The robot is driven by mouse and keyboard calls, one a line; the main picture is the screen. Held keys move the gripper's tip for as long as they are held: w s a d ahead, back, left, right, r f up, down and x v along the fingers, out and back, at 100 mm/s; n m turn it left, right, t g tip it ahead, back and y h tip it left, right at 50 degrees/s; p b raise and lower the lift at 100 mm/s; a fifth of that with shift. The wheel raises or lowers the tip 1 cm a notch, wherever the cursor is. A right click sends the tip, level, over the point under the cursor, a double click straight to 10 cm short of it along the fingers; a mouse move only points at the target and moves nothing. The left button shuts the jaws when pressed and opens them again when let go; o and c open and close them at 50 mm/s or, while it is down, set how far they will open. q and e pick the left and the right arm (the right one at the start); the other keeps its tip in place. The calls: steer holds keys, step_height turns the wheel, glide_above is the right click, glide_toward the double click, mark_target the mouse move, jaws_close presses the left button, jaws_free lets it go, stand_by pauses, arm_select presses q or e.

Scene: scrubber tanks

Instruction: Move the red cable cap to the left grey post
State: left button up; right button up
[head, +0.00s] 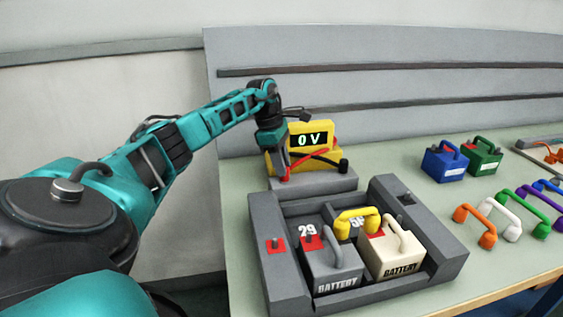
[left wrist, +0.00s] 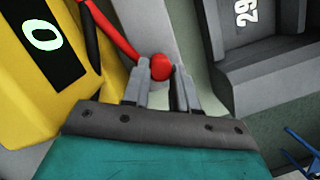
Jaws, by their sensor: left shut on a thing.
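The red cable cap (left wrist: 161,67) sits between the fingertips of my left gripper (left wrist: 161,86), which is shut on it. Its red cable runs up to the yellow meter. In the head view my left gripper (head: 281,171) points down just in front of the yellow meter, above its grey base; the red cable (head: 305,160) shows, but the cap is mostly hidden by the fingers. The left grey post (head: 275,244) stands on a red square on the left wall of the grey tray, nearer the front than my gripper. My right gripper is not in view.
The yellow meter (head: 323,133) reads 0 V; a black cap (head: 343,166) stands at its right. The grey tray (head: 447,238) holds a grey battery (head: 331,268) marked 29 and a cream battery (head: 392,252), with a yellow connector (head: 356,221) across them. Blue and green batteries stand farther right.

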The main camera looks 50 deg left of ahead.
arm_select(q)
steer(key=o, duration=1.5)
steer(key=shift+o, duration=0.2)
step_height(320, 180, up, 3)
steer(key=p, duration=0.2)
steer(key=shift+r+p, duration=0.15)
steer(key=shift+p, duration=0.25)
steer(key=shift+r, duration=2.55)
